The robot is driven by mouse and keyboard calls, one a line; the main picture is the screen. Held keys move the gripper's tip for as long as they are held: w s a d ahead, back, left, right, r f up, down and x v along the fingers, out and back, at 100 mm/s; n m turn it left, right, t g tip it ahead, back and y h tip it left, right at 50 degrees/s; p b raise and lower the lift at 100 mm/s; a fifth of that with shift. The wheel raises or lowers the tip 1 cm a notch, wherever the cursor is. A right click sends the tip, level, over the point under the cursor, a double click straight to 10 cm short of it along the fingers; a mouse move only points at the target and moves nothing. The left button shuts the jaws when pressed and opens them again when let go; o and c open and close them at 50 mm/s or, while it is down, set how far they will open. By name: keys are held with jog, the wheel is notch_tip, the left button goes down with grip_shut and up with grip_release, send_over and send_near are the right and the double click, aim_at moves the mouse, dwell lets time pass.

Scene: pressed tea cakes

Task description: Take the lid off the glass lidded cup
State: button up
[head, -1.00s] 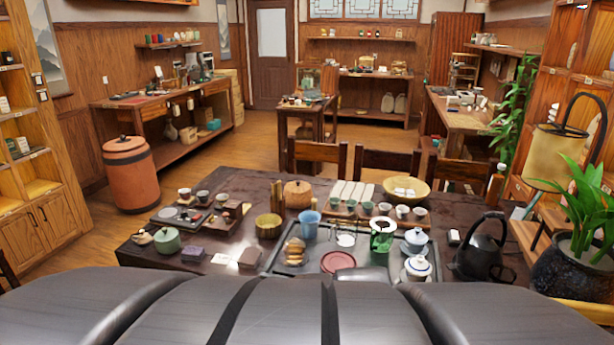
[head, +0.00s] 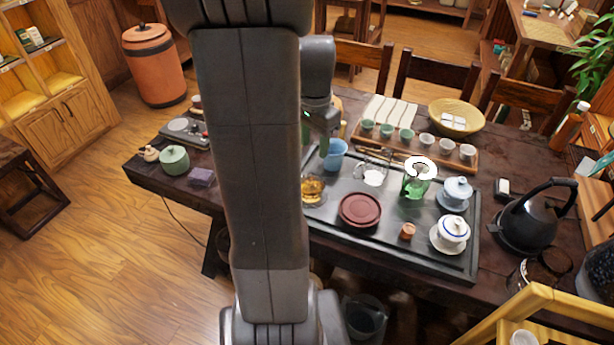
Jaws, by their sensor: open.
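Clear glass vessels stand on the dark tea tray (head: 335,222). One, a clear glass piece (head: 375,170), is near the tray's back; another, with amber contents (head: 313,190), is at its left. I cannot tell which is the glass lidded cup or make out a lid. A green glass vessel (head: 414,188) with a white ring on top is right of them. My gripper (head: 322,140) is small and dark, above the table's back left. It is open, apart from the tray's vessels and partly hidden by my arm.
A pale blue lidded cup (head: 455,193) and a white lidded cup (head: 450,236) stand at the tray's right. A maroon round dish (head: 360,209), small clay cup (head: 407,231) and blue cup (head: 333,153) are nearby. A black kettle (head: 528,218) stands at right. My arm hides the table's left middle.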

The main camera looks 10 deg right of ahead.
notch_tip(320, 180, down, 4)
jog(key=shift+f, duration=0.1)
jog(key=shift+s+a+f, duration=0.1)
jog(key=shift+a+f, duration=0.1)
jog(key=shift+f, duration=1.2)
jog(key=shift+s+a+f, duration=0.1)
jog(key=shift+a+f, duration=0.1)
jog(key=shift+f, duration=1.15)
grip_shut()
